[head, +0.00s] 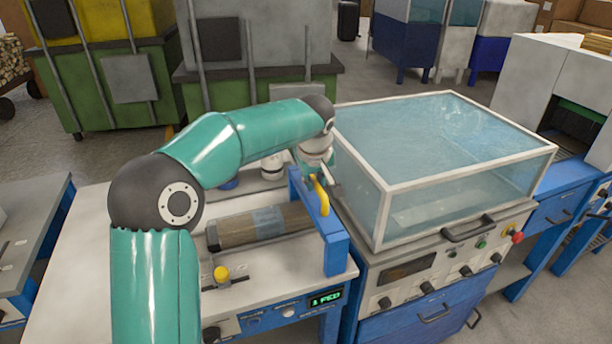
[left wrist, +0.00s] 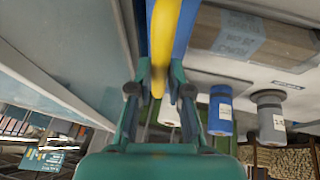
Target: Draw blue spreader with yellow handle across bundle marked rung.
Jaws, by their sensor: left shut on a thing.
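The blue spreader (head: 336,242) is a bar standing across the machine bed at the right end of the bundle. Its yellow handle (head: 321,198) rises from the top. My left gripper (head: 318,178) is at the handle's upper end, shut on it. In the left wrist view the yellow handle (left wrist: 163,40) lies between the fingers (left wrist: 160,88), with the blue spreader (left wrist: 184,28) behind it. The bundle (head: 235,230), long and brown with a pale bluish wrap, lies on the bed to the spreader's left. Its lettering is too blurred to read. My right gripper is not in view.
A clear-walled tank (head: 455,190) stands close on the right. A blue roll (left wrist: 220,110) and a grey roll (left wrist: 270,118) stand behind the bundle.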

